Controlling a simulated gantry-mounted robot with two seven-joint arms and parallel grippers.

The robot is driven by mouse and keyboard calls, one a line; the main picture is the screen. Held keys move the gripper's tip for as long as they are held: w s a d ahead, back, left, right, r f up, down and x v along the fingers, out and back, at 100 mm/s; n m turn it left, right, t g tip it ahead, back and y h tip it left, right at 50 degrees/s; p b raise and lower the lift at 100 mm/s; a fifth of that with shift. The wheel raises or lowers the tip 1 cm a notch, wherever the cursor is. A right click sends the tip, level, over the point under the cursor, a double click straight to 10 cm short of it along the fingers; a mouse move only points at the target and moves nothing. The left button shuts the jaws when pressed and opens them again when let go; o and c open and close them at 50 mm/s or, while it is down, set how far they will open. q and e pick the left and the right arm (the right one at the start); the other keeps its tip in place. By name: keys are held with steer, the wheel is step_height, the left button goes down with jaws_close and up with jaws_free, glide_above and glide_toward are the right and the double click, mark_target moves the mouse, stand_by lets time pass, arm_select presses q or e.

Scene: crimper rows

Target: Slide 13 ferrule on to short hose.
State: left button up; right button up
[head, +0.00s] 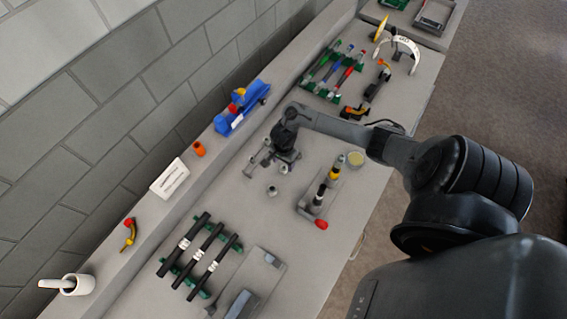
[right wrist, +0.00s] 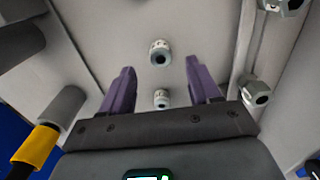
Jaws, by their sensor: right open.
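My right gripper (head: 257,165) is over the middle of the bench, with its fingers pointing down. One small silver ferrule (right wrist: 160,52) lies beyond the fingertips and another ferrule (right wrist: 161,98) appears between the fingers, nearer the palm. Others show at the right edge of that view. In the head view, small ferrules (head: 272,190) stand near the gripper. Three black hoses (head: 185,244) with white labels lie on green holders at lower left; the labels are unreadable. My left gripper is not in view.
A stand with yellow and red-tipped parts (head: 320,196) is right of the gripper. A blue tool (head: 241,110) and a white sign (head: 169,179) sit on the back ledge. Colored tools (head: 335,72) lie farther along. A grey tray (head: 262,262) is beside the hoses.

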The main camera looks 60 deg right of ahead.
mark_target(284, 168)
steer(key=shift+f+b, duration=1.1)
steer(key=shift+f, duration=1.65)
steer(key=c, duration=1.1)
